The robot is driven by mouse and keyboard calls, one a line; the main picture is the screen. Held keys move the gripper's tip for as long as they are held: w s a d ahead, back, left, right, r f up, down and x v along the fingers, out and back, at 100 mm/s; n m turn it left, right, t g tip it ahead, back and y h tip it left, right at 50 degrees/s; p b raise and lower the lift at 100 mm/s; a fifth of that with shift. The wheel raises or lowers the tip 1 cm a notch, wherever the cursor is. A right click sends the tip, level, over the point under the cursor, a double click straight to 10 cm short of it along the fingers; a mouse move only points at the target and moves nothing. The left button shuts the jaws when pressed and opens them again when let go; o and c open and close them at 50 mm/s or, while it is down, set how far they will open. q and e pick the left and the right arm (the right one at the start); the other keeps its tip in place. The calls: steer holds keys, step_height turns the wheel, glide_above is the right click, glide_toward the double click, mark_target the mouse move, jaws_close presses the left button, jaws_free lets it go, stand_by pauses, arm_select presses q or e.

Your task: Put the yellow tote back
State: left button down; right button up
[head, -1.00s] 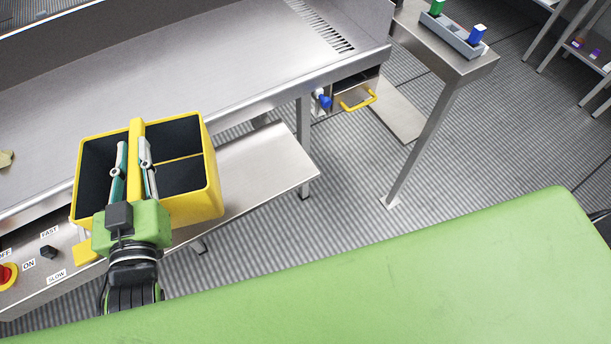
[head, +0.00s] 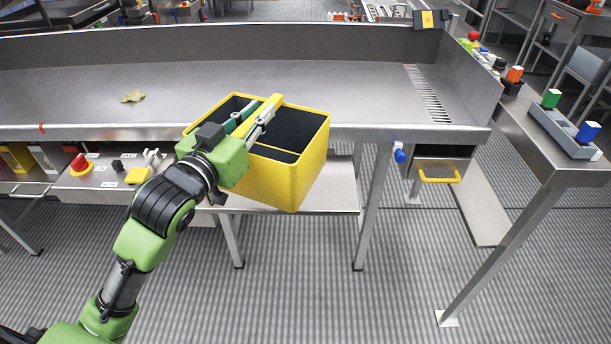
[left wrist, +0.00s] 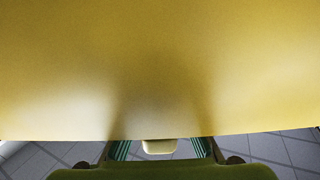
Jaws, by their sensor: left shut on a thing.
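The yellow tote (head: 292,182) has dark inner compartments and a yellow bar across its top. My left gripper (head: 257,117) is shut on that bar and holds the tote in front of the steel bench's front edge. The tote is turned at an angle, with its open top up. In the left wrist view the yellow surface (left wrist: 160,70) of the tote fills most of the picture, with the gripper's fingers at the bottom edge. The tote hides part of the bench edge and lower shelf behind it. My right gripper is not in view.
The steel bench (head: 340,85) is mostly bare, with a small yellowish scrap (head: 132,96) on it. A lower steel shelf (head: 335,190) lies beneath. The control panel (head: 105,170) is at left. A drawer with a yellow handle (head: 438,176) and a side table (head: 545,140) stand at right.

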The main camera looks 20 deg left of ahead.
mark_target(292, 111)
arm_select(q)
steer(key=w+d+f, duration=0.1)
steer(key=w, duration=0.1)
steer(key=w+d+f, duration=0.1)
steer(key=w, duration=0.2)
steer(key=w+d+f, duration=0.1)
steer(key=w+d, duration=0.1)
steer(key=shift+w+f, duration=0.15)
steer(key=shift+w, duration=0.05)
steer(key=w+f, duration=0.1)
steer(key=w+d+f, duration=0.1)
steer(key=f, duration=0.1)
steer(key=w+f, duration=0.1)
steer(key=f, duration=0.1)
steer(key=shift+w+d, duration=0.3)
steer(key=shift+w, duration=0.1)
steer(key=shift+w+d+f, duration=0.2)
steer(key=shift+w+f, duration=0.2)
steer(key=shift+f, duration=0.2)
step_height(292, 111, down, 2)
steer(key=shift+f, duration=0.45)
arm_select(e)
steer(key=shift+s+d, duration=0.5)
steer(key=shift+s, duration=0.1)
arm_select(q)
steer(key=shift+f, duration=0.15)
steer(key=c, duration=1.9)
jaws_free()
